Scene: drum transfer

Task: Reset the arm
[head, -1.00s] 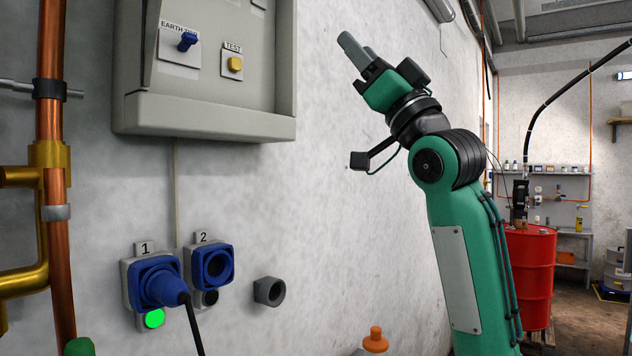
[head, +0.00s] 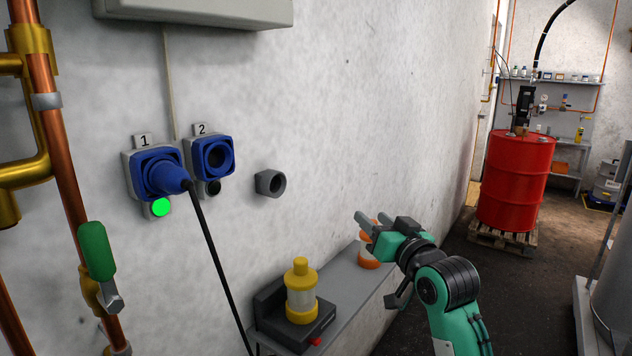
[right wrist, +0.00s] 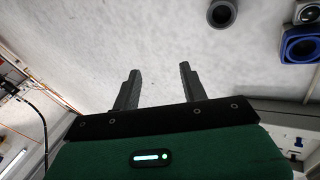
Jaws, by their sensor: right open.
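My right arm is green and black and comes in from the lower right in the head view. Its gripper (head: 372,225) is open and empty, in front of the wall and over the grey shelf (head: 350,283). It partly hides an orange-and-white object (head: 369,262) on the shelf. In the right wrist view both grey fingers (right wrist: 158,85) stand apart with only bare wall between and beyond them. My left gripper is not in view.
A blue plug sits in socket 1 (head: 155,172) above a lit green light; socket 2 (head: 214,157) is empty. A grey holder (head: 270,183) is on the wall. A yellow-capped lamp (head: 301,290) stands on the shelf. A red drum (head: 516,180) stands on a pallet at the back right.

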